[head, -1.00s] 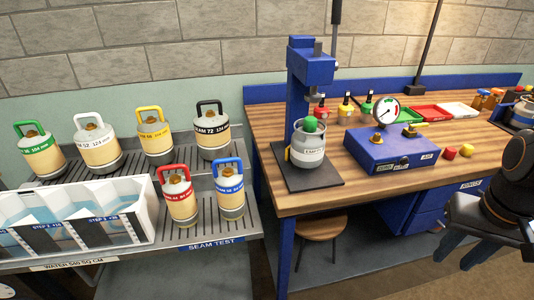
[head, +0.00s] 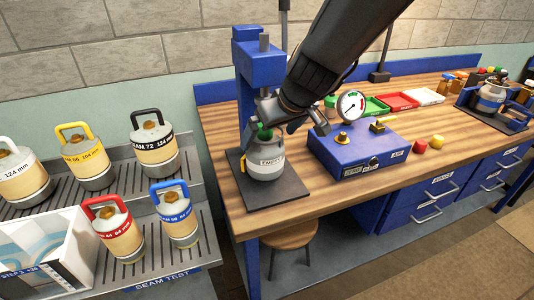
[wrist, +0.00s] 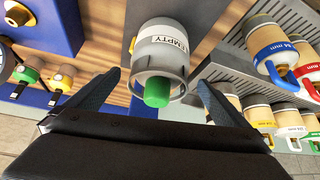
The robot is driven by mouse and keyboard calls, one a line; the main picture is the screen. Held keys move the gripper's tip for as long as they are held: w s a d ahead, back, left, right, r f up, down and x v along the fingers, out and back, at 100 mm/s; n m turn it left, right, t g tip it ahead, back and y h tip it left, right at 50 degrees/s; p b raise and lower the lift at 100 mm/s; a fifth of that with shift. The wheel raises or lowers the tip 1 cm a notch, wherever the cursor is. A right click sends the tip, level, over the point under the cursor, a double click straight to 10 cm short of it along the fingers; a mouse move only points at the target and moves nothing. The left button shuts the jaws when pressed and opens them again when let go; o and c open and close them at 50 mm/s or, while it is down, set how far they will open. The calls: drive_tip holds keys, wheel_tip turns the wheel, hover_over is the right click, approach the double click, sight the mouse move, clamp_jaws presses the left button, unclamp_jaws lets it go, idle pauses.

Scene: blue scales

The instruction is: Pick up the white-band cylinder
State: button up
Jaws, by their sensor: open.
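A grey cylinder (head: 266,160) with a green cap and a white band lettered EMPTY stands upright on the black plate of the blue press. It also shows in the wrist view (wrist: 160,55), ahead of and between my fingers. My gripper (head: 290,127) is open and empty at the height of the cylinder's top. In the wrist view my gripper's fingers (wrist: 158,98) lie to either side of the green cap; I cannot tell whether they touch it. Another cylinder with a white band (head: 22,178) marked 124 mm stands on the rack, cut by the left edge of the head view.
The blue press (head: 258,75) stands right behind the grey cylinder. A blue gauge box (head: 355,150) is to its right on the wooden bench. Cylinders with yellow (head: 88,165), black (head: 154,152), red (head: 117,232) and blue (head: 177,215) handles stand on the rack.

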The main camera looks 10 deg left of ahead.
drive_tip(key=x, duration=0.3)
drive_tip(key=b+x, duration=0.1)
drive_tip(key=x, duration=0.2)
drive_tip(key=shift+d+f, duration=0.15)
drive_tip(key=shift+f, duration=0.2)
drive_tip(key=c, duration=1.5)
